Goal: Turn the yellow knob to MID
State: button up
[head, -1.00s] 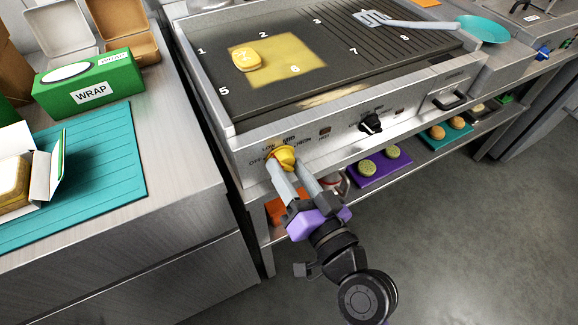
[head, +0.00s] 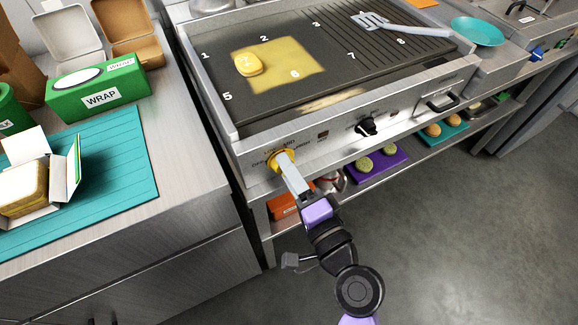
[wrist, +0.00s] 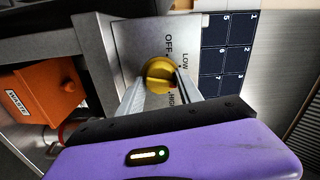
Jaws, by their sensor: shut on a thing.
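The yellow knob (head: 273,158) is on the griddle's front panel, with printed labels around it. My gripper (head: 284,163) is shut on it, one finger on each side, and partly covers it in the head view. The wrist view shows the knob (wrist: 158,70) between the fingertips (wrist: 160,85). OFF, LOW and part of HIGH are readable there; MID is not readable. A small dark red mark on the knob's right side lies between LOW and HIGH in that view.
A black knob (head: 367,127) sits further right on the panel. Below is a shelf with an orange container (head: 290,205) and a purple mat (head: 378,167). A steel counter (head: 185,165) stands to the left. The floor (head: 450,230) at right is clear.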

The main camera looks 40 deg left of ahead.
jog(key=shift+m, duration=0.6)
jog(key=shift+m+p, duration=0.3)
jog(key=o, duration=1.4)
jog(key=shift+c, duration=0.2)
jog(key=shift+d, duration=0.15)
jog(key=v, duration=0.7)
jog(key=shift+s+d+b, duration=0.15)
jog(key=shift+d+b, duration=0.1)
jog(key=shift+b, duration=0.15)
